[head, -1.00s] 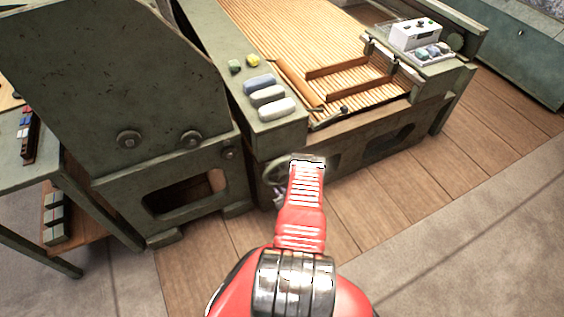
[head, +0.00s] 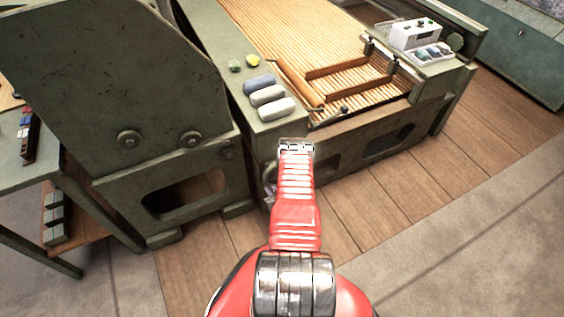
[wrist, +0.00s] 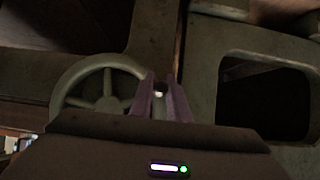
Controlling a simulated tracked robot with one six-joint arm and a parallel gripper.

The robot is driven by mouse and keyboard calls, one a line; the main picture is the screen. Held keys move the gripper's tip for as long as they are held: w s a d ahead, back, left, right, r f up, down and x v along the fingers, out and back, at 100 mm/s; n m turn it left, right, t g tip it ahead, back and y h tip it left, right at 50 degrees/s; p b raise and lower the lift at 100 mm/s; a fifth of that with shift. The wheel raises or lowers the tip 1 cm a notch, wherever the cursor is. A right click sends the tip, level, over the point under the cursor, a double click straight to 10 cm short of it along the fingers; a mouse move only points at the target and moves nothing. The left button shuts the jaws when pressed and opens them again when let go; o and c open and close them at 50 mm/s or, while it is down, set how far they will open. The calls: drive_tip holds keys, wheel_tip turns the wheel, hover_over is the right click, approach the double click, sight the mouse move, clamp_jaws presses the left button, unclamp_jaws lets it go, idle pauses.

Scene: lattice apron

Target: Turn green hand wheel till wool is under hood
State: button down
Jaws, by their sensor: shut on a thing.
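The hand wheel (wrist: 105,92) is a spoked, dull grey-green ring at the left of the wrist view. In the head view only a sliver of the wheel (head: 270,174) shows left of my arm. My gripper (wrist: 161,88) is shut at the wheel's right side, with a small pale spot between the fingertips; the exact grip point is dark. In the head view my red gripper (head: 296,148) hides most of the wheel. The slatted lattice (head: 300,35) shows no wool I can make out. A big green housing (head: 110,70), perhaps the hood, stands left.
Soft-looking blue-grey, grey and white rolls (head: 277,109) lie on the green ledge, with small green and yellow pieces behind. A brown frame (head: 350,68) lies on the lattice. A white box (head: 413,34) stands at right. Plank floor (head: 400,195) is clear at right.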

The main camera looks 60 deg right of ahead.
sight(265, 178)
drive_tip(key=shift+w+d+r, duration=0.15)
drive_tip(key=shift+w+r, duration=0.35)
drive_tip(key=shift+r, duration=0.05)
drive_tip(key=shift+w+a+r, duration=0.15)
drive_tip(key=shift+a+r, duration=0.1)
drive_tip(key=shift+r, duration=0.65)
drive_tip(key=shift+w+a+r, duration=0.15)
drive_tip(key=shift+a+r, duration=0.05)
drive_tip(key=shift+r, duration=0.65)
drive_tip(key=shift+s+d+r, duration=0.1)
drive_tip(key=shift+d+r, duration=0.1)
drive_tip(key=shift+r, duration=1.25)
drive_tip(key=c, duration=1.8)
unclamp_jaws()
drive_tip(key=shift+r, duration=0.15)
drive_tip(key=shift+o, duration=0.6)
drive_tip(key=shift+s, duration=0.1)
drive_tip(key=shift+s+a, duration=0.2)
drive_tip(key=shift+s, duration=0.35)
drive_tip(key=s+a, duration=0.4)
drive_tip(key=s, duration=0.2)
drive_tip(key=shift+s+f, duration=0.2)
drive_tip(key=shift+f, duration=0.1)
